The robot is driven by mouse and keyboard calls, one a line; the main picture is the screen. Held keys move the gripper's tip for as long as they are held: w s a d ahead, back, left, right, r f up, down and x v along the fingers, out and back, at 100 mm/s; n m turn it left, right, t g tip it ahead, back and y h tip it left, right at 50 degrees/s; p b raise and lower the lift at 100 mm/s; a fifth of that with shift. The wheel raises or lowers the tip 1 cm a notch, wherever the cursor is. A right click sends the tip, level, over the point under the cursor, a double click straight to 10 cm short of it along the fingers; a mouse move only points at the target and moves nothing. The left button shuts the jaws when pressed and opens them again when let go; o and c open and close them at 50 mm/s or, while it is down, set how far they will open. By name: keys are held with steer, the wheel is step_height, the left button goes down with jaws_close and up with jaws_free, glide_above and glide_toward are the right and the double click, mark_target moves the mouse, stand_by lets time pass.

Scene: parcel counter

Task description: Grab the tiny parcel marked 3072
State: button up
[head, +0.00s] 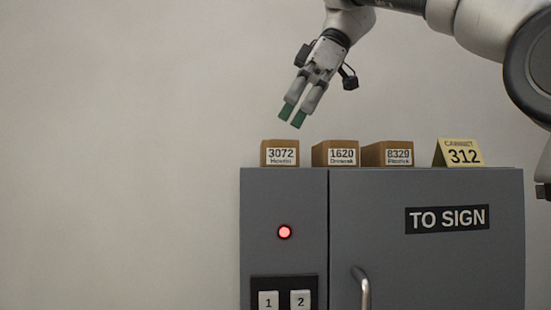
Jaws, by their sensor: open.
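The small brown parcel marked 3072 (268,147) stands at the left end of the grey cabinet's top, its white label facing me. My gripper (292,117) hangs above it and slightly to its right, tilted, with green fingertips pointing down and left. The two fingers are a little apart with nothing between them. In the picture, a gap shows between the fingertips and the parcel.
Parcels marked 1620 (323,148) and 8329 (374,148) stand to the right, close together. A yellow sign reading 312 (445,145) stands further right. The grey cabinet (370,200) has a TO SIGN plate, a handle (364,290) and a red light (284,232).

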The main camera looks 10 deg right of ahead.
mark_target(277, 147)
steer(key=x, duration=0.7)
steer(key=shift+s+d+f, duration=0.1)
steer(key=shift+d, duration=0.1)
steer(key=c, duration=0.9)
